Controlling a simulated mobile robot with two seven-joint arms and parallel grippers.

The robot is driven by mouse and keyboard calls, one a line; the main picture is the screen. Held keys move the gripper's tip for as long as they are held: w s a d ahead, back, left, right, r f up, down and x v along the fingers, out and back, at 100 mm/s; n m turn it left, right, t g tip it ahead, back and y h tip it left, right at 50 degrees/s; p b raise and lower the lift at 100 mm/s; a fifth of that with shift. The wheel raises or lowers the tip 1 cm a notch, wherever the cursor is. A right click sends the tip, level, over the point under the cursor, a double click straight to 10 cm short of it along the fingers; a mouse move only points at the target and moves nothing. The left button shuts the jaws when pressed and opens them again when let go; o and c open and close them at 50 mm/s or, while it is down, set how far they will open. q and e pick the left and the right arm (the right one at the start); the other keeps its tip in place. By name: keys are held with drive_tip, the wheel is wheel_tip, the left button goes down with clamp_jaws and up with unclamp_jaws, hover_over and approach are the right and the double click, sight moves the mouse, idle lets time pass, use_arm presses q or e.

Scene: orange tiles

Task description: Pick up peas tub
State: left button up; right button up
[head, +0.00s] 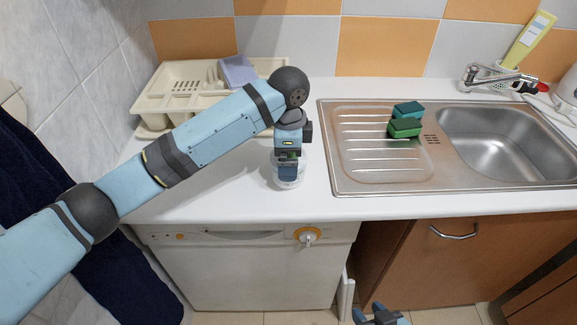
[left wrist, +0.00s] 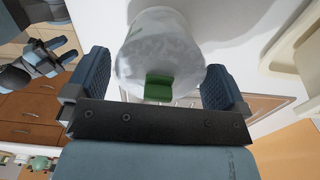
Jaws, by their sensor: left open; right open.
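The peas tub, a whitish, frosted round tub (head: 299,178), stands on the white counter left of the sink. In the left wrist view the tub (left wrist: 160,45) shows large, with a green patch on its near side. My left gripper (head: 288,170) points down at the tub. Its two blue fingers are apart, one on each side of the tub, in the left wrist view (left wrist: 158,88). I cannot tell whether they touch it. The gripper hides part of the tub in the head view. My right gripper (head: 378,314) is open and empty, low in front of the cabinets.
A cream dish rack (head: 160,112) with a purple sponge-like block (head: 238,71) stands behind my left arm. Right of the tub, a steel sink (head: 340,186) holds stacked green and teal blocks (head: 405,126) on its drainboard. The counter in front of the rack is clear.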

use_arm(q)
drive_tip(key=shift+f, duration=0.35)
drive_tip(key=c, duration=0.8)
wheel_tip(320, 180, up, 10)
drive_tip(key=shift+r, duration=0.1)
drive_tip(key=shift+f, duration=4.1)
drive_tip(key=shift+f, duration=0.1)
drive_tip(key=shift+f, duration=0.55)
drive_tip(key=shift+f, duration=0.45)
